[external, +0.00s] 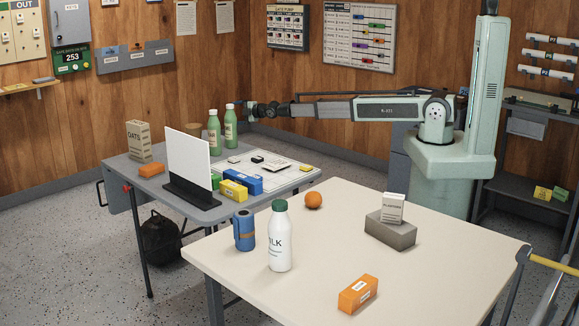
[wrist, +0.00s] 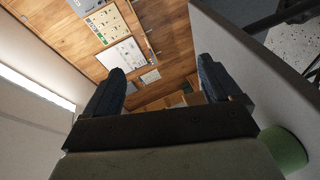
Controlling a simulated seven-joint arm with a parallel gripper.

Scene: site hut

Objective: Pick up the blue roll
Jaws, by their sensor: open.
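The blue roll (external: 244,230) stands upright at the left corner of the cream table (external: 440,255), just left of a white milk bottle (external: 280,240) with a green cap. My gripper (external: 250,110) is at the end of the outstretched arm, beside the green bottles over the far grey table, well away from the roll. In the wrist view my gripper (wrist: 160,88) has its two dark fingers spread, with nothing between them. The roll does not show in the wrist view.
Green bottles (external: 222,132), a white upright panel (external: 188,160), and blue and yellow boxes (external: 243,182) crowd the grey table (external: 180,220). On the cream table are an orange (external: 313,200), an orange box (external: 358,293) and a grey block (external: 390,233). Its middle is mostly clear.

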